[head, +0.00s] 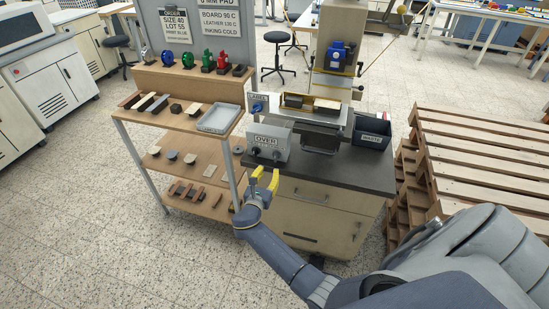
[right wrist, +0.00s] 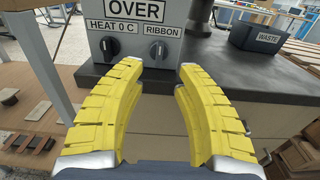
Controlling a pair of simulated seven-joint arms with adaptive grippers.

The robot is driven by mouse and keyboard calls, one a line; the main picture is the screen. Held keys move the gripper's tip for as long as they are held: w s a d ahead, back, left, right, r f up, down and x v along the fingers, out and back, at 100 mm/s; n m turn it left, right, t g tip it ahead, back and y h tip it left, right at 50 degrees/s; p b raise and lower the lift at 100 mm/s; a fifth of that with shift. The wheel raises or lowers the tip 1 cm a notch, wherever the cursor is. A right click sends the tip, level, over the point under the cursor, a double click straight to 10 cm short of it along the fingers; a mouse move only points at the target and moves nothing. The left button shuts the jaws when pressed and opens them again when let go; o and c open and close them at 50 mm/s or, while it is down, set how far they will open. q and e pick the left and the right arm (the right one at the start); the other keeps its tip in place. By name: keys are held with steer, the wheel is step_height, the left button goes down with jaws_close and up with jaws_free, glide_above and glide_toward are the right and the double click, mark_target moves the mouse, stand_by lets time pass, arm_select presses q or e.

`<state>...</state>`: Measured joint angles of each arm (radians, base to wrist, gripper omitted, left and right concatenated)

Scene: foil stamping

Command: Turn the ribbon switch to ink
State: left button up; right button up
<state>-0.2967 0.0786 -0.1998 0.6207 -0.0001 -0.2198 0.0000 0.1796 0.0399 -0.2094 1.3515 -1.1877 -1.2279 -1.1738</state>
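The ribbon switch (right wrist: 158,49) is a dark round knob under a RIBBON label, on the front of a grey control box (right wrist: 210,14) marked OVER. A heat knob (right wrist: 109,48) sits to its left under a label reading HEAT 0 C. In the head view the control box (head: 268,135) stands at the front left of the dark bench top. My right gripper (head: 266,176) has its yellow fingers apart and empty, just in front of and below the box. In the right wrist view the fingers (right wrist: 160,72) point toward the ribbon switch, apart from it. My left gripper is not in view.
The bench edge (right wrist: 230,88) lies just beyond the fingers. A dark WASTE bin (head: 371,132) stands at the bench's right. A wooden shelf with tools and a grey tray (head: 218,119) stands to the left, and stacked wooden pallets (head: 480,150) to the right.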

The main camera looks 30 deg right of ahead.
mark_target(275, 157)
steer(key=x, duration=0.9)
steer(key=shift+w+d, duration=0.2)
steer(key=shift+c, duration=0.2)
jaws_close()
